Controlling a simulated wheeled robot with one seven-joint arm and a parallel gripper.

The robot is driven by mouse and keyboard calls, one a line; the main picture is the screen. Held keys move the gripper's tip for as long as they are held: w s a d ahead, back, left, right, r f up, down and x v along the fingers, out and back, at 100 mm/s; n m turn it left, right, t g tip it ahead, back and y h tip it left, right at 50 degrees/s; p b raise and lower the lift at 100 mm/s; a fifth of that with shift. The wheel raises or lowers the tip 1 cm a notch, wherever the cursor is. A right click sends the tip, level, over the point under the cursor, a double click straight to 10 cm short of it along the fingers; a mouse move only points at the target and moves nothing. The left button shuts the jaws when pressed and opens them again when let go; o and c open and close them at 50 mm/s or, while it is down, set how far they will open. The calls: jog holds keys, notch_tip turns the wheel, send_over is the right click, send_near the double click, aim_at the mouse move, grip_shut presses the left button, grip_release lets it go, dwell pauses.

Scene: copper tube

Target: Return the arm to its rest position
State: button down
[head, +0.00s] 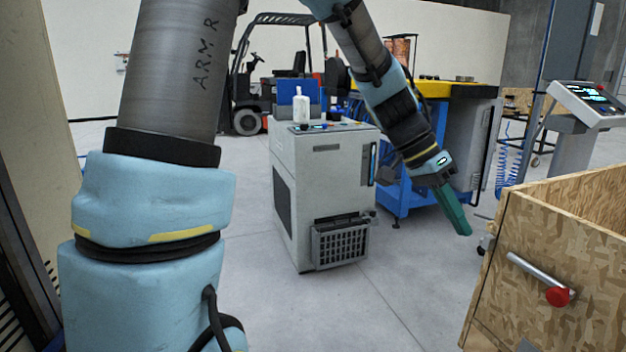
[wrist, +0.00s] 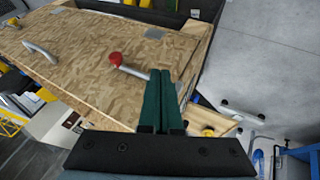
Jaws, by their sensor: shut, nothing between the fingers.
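My gripper (head: 458,214) hangs at the end of my arm in the head view, its green fingers pointing down and to the right. It is above the floor, left of the wooden crate. In the wrist view my gripper (wrist: 169,75) shows its two green fingers pressed together with nothing between them. The fingertips overlap the crate's edge in that view; I cannot tell the exact gap. My arm bends from the upper left of the head view over and down to the gripper.
An open-topped wooden crate (head: 490,285) with a metal handle and red knob (head: 558,297) stands at right. A grey machine (head: 305,200) with a white bottle (head: 301,108) stands mid-floor. Behind are a blue and yellow bench (head: 455,90) and a forklift (head: 247,120). The foreground floor (head: 370,310) is clear.

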jog(key=w+a+f+n+t+y, duration=0.1)
jog(key=a+n, duration=0.3)
jog(key=a, duration=0.8)
jog(key=w+a+f+n+t+y+p, duration=0.1)
jog(key=a+n, duration=0.4)
jog(key=a, duration=0.6)
jog(key=w+a+f+n+t+y+p, duration=0.1)
jog(key=w+a+f+n+t+y, duration=0.2)
jog(key=a, duration=0.9)
jog(key=shift+w+a+f+n+t+y, duration=0.2)
jog(key=shift+a+f+n+t+y, duration=0.15)
jog(key=shift+f+n, duration=0.65)
jog(key=shift+d+r, duration=0.1)
jog(key=shift+r, duration=0.05)
